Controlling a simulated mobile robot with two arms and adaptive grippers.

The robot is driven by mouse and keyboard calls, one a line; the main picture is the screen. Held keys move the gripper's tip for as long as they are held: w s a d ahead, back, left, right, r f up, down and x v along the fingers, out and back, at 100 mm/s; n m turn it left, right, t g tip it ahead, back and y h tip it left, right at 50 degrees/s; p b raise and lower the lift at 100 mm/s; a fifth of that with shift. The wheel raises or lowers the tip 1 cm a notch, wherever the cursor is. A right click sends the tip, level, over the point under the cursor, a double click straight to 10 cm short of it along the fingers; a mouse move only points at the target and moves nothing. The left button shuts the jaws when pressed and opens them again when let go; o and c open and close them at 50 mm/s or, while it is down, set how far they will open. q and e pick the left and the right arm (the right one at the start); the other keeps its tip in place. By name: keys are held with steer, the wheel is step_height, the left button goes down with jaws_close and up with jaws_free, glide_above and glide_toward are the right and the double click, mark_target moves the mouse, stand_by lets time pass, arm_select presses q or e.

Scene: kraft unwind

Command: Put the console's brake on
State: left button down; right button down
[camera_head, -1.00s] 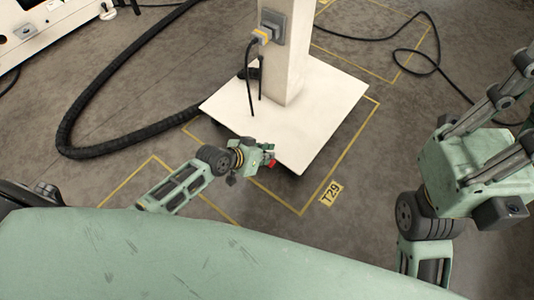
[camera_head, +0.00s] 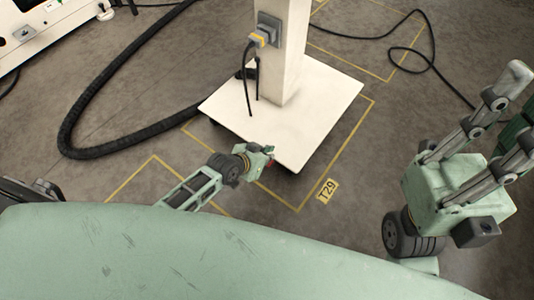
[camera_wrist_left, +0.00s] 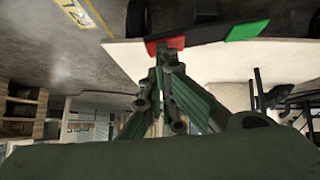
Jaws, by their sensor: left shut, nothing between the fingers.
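The console's white base plate (camera_head: 320,110) and upright column (camera_head: 283,60) stand on the floor ahead of me. A pedal bar with a red end (camera_wrist_left: 190,37) and a green end (camera_wrist_left: 248,29) runs along the plate's edge in the left wrist view. My left gripper (camera_wrist_left: 170,55) is shut and empty, its tips at the red end; they look to be touching it, but I cannot be sure. In the head view the left gripper (camera_head: 267,157) is at the plate's near edge, covering most of the red. My right gripper (camera_head: 519,105) is raised at the right, fingers apart.
Yellow floor lines surround the plate, with a T29 label (camera_head: 327,190) at its near right. A thick black hose (camera_head: 85,105) curves over the floor at left. A thin black cable (camera_head: 420,55) lies at the upper right. A white machine (camera_head: 45,25) stands at upper left.

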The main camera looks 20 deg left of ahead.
arm_select(q)
steer(key=shift+s+d+f+p, duration=0.1)
steer(key=shift+s+d+p, duration=0.1)
steer(key=shift+d+p, duration=0.25)
steer(key=shift+d+f+m+t+y+p, duration=0.1)
steer(key=shift+f+m+t+y+p, duration=0.25)
steer(key=shift+y+p, duration=0.2)
steer(key=shift+s+d+f, duration=0.15)
steer(key=shift+d+f, duration=0.3)
steer(key=shift+f, duration=0.4)
steer(key=shift+p, duration=0.3)
